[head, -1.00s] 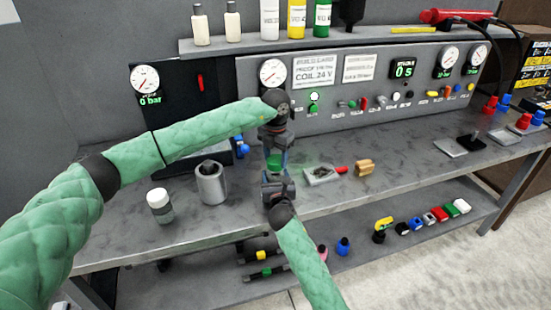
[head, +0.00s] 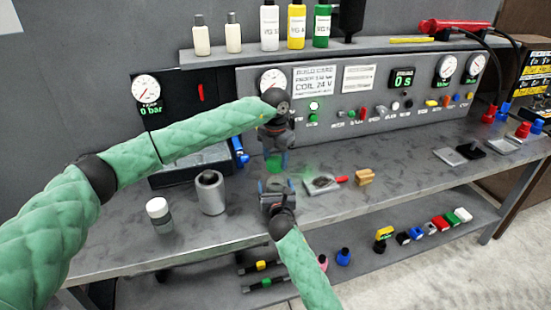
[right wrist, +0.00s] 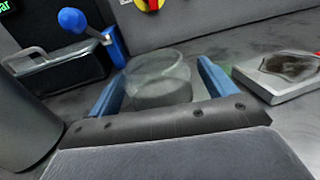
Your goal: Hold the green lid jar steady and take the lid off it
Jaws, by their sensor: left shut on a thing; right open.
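The green lid (head: 276,163) is between the blue fingers of my left gripper (head: 277,158), which is shut on it. The lid is above the jar, with a gap between them. The jar (right wrist: 158,82) is clear glass with grey contents, upright, and shows no lid in the right wrist view. It stands between the blue fingers of my right gripper (right wrist: 163,88), which is open. A gap shows between the jar and the right-hand finger; the left-hand finger is close to the glass. In the head view the right gripper (head: 277,184) largely hides the jar.
A grey cylinder (head: 211,195) and a white-capped jar (head: 159,215) stand to the left on the grey bench. A small tray (head: 321,185) with a red-handled item and a tan block (head: 365,177) lie to the right. The gauge panel (head: 350,100) stands behind.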

